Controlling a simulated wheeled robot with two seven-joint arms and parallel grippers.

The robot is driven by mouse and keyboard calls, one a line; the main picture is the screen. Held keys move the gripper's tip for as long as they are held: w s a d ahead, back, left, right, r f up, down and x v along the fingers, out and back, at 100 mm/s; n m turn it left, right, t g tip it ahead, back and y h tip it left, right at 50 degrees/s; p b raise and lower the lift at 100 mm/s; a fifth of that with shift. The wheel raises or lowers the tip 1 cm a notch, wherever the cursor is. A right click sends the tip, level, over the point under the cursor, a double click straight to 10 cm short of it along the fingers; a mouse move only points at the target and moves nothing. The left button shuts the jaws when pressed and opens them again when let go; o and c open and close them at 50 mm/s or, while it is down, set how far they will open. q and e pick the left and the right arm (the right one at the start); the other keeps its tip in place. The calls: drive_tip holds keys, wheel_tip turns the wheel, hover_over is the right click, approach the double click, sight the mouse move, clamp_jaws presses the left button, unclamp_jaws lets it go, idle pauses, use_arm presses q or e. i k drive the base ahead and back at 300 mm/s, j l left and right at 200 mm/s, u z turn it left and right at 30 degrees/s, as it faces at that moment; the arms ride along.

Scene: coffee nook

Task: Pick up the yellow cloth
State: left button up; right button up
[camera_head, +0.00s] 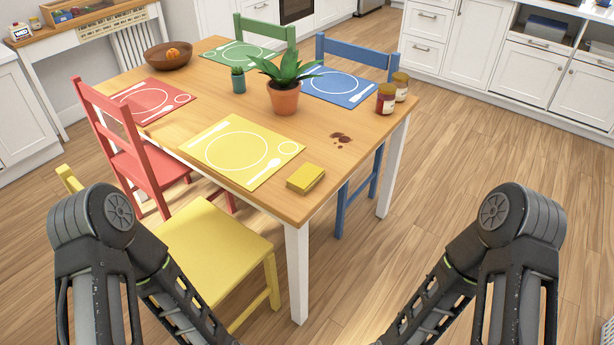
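The yellow cloth (305,178) is a small folded block. It lies on the wooden table (222,74) near its front edge, just right of the yellow placemat (238,151). Dark brown stains (341,138) mark the tabletop behind it and to its right. My two arms come in at the lower left and lower right, in front of the table and well apart from the cloth. Both grippers are out of the picture.
A potted plant (285,98), two jars (386,98), a small cactus (238,80) and a bowl (168,56) stand on the table. Yellow (218,245), red (142,165), blue and green chairs surround it. Open floor lies to the right.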

sight(304, 178)
drive_tip(key=i+j, duration=0.1)
drive_tip(key=j, duration=0.4)
drive_tip(key=i+j, duration=0.1)
drive_tip(key=j, duration=0.35)
drive_tip(key=z, duration=1.8)
